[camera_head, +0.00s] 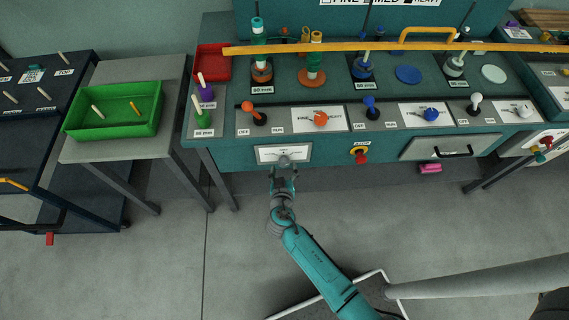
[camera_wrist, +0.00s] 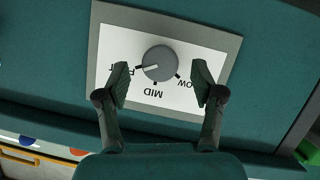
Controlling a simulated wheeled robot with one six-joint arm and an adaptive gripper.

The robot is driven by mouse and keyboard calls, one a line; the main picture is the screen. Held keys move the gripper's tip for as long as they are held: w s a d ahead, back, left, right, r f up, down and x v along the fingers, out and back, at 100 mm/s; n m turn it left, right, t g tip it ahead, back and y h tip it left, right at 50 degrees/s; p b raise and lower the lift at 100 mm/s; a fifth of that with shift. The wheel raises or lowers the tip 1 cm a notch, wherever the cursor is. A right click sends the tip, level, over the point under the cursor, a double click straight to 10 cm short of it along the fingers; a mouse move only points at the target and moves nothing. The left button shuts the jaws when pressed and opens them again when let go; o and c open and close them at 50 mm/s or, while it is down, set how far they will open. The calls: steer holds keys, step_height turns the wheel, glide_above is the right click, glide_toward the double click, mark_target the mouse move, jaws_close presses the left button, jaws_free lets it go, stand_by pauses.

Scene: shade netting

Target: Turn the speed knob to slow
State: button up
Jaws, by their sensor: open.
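The speed knob is a round grey dial (camera_wrist: 160,63) on a white label plate (camera_wrist: 207,48) with a grey border. In the wrist view the plate reads upside down: a partly covered word starting with F at left, MID at the bottom, and a partly covered word ending in OW at right. The knob's white pointer mark points left, toward the F word. My gripper (camera_wrist: 161,76) is open, with one finger on each side of the knob and a gap to each. In the head view the knob (camera_head: 284,158) is on the bench front, with my gripper (camera_head: 284,179) just before it.
Several coloured levers and knobs stand on the bench top above. A green tray (camera_head: 115,111) sits on the left table.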

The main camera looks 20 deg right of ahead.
mark_target(284, 165)
steer(key=shift+x, duration=1.6)
steer(key=c, duration=1.1)
steer(key=shift+c, duration=0.2)
